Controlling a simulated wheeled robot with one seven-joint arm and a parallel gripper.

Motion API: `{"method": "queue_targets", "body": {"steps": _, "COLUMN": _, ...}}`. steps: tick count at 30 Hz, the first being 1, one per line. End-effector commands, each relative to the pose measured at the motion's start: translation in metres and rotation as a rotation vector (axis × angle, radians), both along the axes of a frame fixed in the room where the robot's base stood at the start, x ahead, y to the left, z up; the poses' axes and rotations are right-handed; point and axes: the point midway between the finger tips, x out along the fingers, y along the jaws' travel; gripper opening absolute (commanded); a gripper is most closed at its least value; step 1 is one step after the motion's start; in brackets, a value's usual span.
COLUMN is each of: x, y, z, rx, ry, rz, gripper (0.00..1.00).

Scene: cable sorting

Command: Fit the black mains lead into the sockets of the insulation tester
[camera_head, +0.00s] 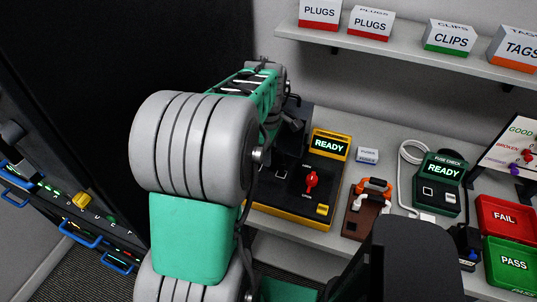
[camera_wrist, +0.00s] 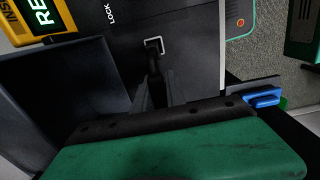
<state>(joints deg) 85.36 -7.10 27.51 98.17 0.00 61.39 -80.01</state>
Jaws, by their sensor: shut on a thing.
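The insulation tester (camera_head: 290,196) is a black and yellow unit on the bench with a lit READY display (camera_head: 329,146) and a red knob (camera_head: 311,180). My arm covers its left part in the head view. In the wrist view, the tester's dark panel (camera_wrist: 195,50) carries the word LOCK and a white-outlined socket (camera_wrist: 154,42). My gripper (camera_wrist: 153,92) is shut on the black mains lead (camera_wrist: 152,66), whose dark end is at the lower edge of that socket outline. Whether it is seated in the socket cannot be told. In the head view, my arm hides gripper and lead.
Right of the tester stand an orange-and-brown item (camera_head: 367,205), a green fuse checker (camera_head: 438,184) with a white cable, and red FAIL (camera_head: 505,218) and green PASS (camera_head: 512,262) trays. A shelf (camera_head: 400,58) with labelled boxes runs above. A blue piece (camera_wrist: 263,96) shows beside my gripper.

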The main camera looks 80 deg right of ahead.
Motion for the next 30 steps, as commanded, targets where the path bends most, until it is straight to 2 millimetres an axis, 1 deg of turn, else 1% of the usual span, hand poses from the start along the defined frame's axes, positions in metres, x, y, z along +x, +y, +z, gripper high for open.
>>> {"method": "queue_targets", "body": {"steps": 8, "x": 0.0001, "y": -0.0001, "z": -0.0003, "rx": -0.001, "ry": 0.0, "rz": 0.0, "gripper": 0.0}}
{"method": "queue_targets", "body": {"steps": 18, "x": 0.0001, "y": -0.0001, "z": -0.009, "rx": -0.001, "ry": 0.0, "rz": 0.0, "gripper": 0.0}}
{"method": "queue_targets", "body": {"steps": 30, "x": 0.0001, "y": -0.0001, "z": -0.0091, "rx": 0.0, "ry": 0.0, "rz": 0.0, "gripper": 0.0}}
